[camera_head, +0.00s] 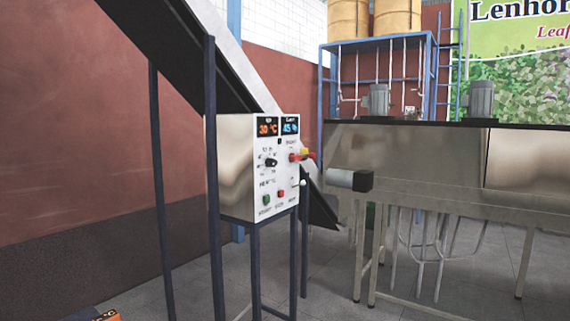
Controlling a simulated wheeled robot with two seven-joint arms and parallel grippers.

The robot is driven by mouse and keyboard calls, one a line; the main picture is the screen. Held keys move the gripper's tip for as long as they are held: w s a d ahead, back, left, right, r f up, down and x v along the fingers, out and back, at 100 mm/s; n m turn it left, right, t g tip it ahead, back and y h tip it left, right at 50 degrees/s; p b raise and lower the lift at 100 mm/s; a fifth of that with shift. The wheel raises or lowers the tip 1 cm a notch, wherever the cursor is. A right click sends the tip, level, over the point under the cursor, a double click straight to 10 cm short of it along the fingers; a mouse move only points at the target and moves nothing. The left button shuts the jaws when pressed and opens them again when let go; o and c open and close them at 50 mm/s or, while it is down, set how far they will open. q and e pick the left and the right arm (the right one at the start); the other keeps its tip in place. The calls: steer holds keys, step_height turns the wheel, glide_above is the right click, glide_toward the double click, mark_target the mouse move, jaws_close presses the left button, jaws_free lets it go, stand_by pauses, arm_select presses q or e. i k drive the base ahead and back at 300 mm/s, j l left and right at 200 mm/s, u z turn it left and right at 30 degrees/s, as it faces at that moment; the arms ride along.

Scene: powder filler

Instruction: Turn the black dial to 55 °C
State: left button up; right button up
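The control box (237,168) stands on dark legs left of the middle, with its white panel (284,190) facing right. The black dial (271,163) sits on the upper left part of the panel, with small markings around it. Above it an orange display (268,127) reads 30 °C. A blue display (290,126) beside it appears to read 45 %. Neither of my grippers is in view, and nothing touches the dial.
Red and yellow knobs (301,155), a white-tipped lever (302,183), a green button (266,199) and a red button (281,194) share the panel. A sloped conveyor (215,62) passes behind the box. A steel tank (430,160) stands right. Floor in front is partly free.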

mark_target(270, 162)
steer(key=i+l, duration=0.2)
steer(key=l, duration=0.15)
steer(key=i+l, duration=0.25)
steer(key=l, duration=0.15)
steer(key=i+l, duration=0.2)
steer(key=l, duration=0.15)
steer(key=i+l, duration=0.2)
steer(key=l, duration=0.15)
steer(key=i+l, duration=0.25)
steer(key=l+u, duration=0.05)
steer(key=l, duration=0.05)
